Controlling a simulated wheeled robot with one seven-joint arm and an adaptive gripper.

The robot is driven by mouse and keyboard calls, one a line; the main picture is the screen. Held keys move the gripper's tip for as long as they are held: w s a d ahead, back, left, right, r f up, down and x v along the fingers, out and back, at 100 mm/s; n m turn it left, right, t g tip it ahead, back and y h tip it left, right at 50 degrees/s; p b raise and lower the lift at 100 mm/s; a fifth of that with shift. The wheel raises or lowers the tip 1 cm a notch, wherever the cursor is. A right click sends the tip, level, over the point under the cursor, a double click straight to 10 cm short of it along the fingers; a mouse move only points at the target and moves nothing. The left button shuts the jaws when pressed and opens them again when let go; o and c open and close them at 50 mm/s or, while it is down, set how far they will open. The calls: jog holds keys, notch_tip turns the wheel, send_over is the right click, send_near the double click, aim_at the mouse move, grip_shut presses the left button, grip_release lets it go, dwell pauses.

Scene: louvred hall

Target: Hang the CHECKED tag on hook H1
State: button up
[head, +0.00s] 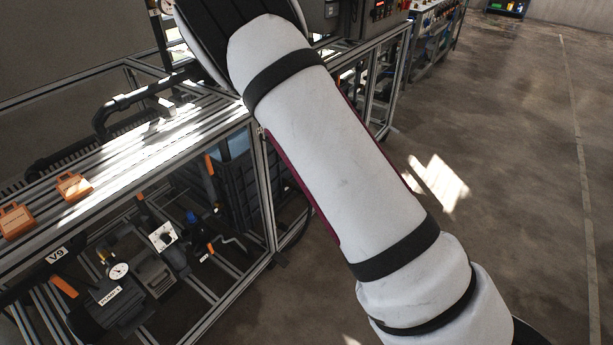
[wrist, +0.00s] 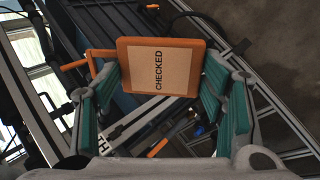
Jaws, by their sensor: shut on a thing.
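The CHECKED tag (wrist: 160,84) is an orange plate with a tan face and black lettering that reads sideways. It shows in the wrist view, upper middle. My gripper (wrist: 160,70) is shut on it, with teal-padded fingers at its left and right edges. An orange bent bar (wrist: 86,58) shows just left of the tag; I cannot tell whether it is part of the tag or a hook. Hook H1 itself is not clearly visible. In the head view my arm hides the gripper and tag.
Two orange pieces (head: 73,186) (head: 16,220) rest on the metal-framed bench (head: 190,122) at left in the head view. A black bent pipe (head: 122,103) rises above it. Gauges and a motor (head: 118,302) sit below. The floor (head: 510,130) at right is clear.

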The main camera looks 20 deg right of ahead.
jog(key=shift+w+d+f+n+t+y+b, duration=0.15)
jog(key=shift+w+f+n+t+y+b, duration=0.35)
jog(key=shift+w+f+n+t+b, duration=0.45)
jog(key=w+a+f+n+t+y+b, duration=0.4)
jog(key=n+y+b, duration=0.5)
jog(key=b, duration=1.1)
jog(key=shift+w+a+n+t+y+b, duration=0.55)
jog(key=shift+w+t+y, duration=0.7)
jog(key=shift+y, duration=1.05)
jog(key=shift+w+a+r, duration=0.1)
jog(key=shift+w+a, duration=0.05)
jog(key=shift+b, duration=0.65)
